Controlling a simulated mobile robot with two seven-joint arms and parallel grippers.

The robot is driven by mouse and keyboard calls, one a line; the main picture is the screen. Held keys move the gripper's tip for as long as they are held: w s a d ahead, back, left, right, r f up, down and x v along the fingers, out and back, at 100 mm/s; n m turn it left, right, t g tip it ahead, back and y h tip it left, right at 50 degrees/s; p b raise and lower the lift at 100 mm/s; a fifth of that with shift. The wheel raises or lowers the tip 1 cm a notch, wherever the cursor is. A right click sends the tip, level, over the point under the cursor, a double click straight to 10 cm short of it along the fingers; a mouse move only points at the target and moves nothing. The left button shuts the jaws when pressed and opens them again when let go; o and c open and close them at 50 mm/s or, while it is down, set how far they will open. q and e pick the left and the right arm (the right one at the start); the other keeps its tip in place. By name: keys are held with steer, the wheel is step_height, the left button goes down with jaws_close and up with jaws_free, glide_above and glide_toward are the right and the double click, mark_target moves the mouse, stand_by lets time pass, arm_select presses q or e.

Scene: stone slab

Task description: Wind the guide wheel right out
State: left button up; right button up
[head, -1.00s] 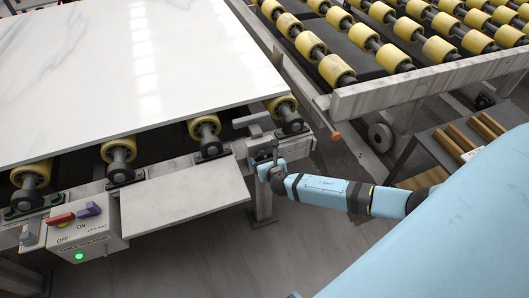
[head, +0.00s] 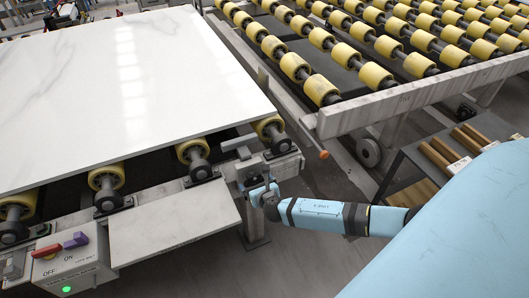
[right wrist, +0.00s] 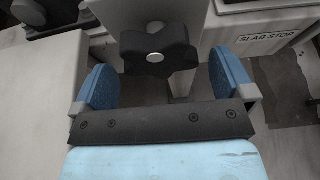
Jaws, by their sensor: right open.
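The guide wheel, a black star-shaped knob (right wrist: 158,52) with a pale centre, shows in the right wrist view, just ahead of my right gripper (right wrist: 163,82). The gripper's blue-padded fingers stand wide apart, one on each side toward the knob, with visible gaps, so it is open and empty. In the head view my right gripper (head: 262,190) is at the roller frame's near right corner, beside the grey bracket; the knob is hard to make out there. My left gripper is out of view.
A white stone slab (head: 120,95) lies on yellow rollers. A switch box (head: 68,262) with a green light is at lower left. A second roller table (head: 400,108) stands at upper right. In the right wrist view a "SLAB STOP" label (right wrist: 275,40) is right of the knob.

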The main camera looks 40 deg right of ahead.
steer(key=p+v, duration=0.1)
steer(key=v, duration=1)
steer(key=shift+s, duration=0.25)
